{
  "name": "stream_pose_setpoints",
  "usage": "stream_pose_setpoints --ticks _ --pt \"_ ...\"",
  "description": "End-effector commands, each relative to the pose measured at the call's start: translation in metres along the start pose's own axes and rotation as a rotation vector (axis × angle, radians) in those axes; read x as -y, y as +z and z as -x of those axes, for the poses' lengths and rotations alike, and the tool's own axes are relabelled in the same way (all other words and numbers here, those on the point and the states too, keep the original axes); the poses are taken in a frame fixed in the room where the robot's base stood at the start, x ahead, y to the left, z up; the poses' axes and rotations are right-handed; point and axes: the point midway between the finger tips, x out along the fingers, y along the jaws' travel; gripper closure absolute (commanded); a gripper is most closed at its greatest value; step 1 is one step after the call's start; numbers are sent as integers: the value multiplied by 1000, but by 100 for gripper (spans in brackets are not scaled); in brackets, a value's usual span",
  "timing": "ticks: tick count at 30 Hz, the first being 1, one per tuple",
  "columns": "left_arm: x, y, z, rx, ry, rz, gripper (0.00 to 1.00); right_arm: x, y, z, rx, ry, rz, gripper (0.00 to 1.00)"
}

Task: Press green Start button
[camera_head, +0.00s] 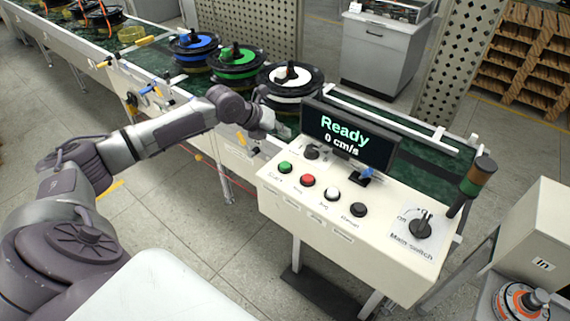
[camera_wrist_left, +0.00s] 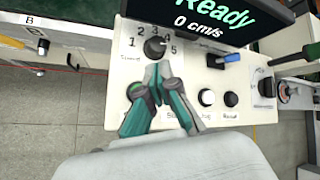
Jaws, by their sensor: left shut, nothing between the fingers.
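The green Start button (camera_head: 285,168) is at the left end of the button row on the cream control panel (camera_head: 300,204). My left gripper (camera_head: 284,131) is just beyond the panel's back left edge in the head view, above and behind the green button and apart from it. In the left wrist view the gripper's green-grey fingers (camera_wrist_left: 160,76) are shut and empty, with their tips just below the speed knob (camera_wrist_left: 155,47). The fingers cover much of the green and red button area there. My right gripper is not in view.
The red (camera_head: 307,181), white (camera_head: 332,194) and black (camera_head: 358,210) buttons sit right of the green one. A screen (camera_head: 348,136) reading "Ready 0 cm/s" stands behind them. The main switch (camera_head: 420,228) is at right. Spools stand on the conveyor (camera_head: 160,52) behind.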

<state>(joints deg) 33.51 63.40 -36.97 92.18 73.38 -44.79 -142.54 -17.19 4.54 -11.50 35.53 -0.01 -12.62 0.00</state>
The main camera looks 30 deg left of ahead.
Motion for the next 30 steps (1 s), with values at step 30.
stream_pose_setpoints --ticks 30 --pt "-40 -42 -57 -1 0 3 100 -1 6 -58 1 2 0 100"
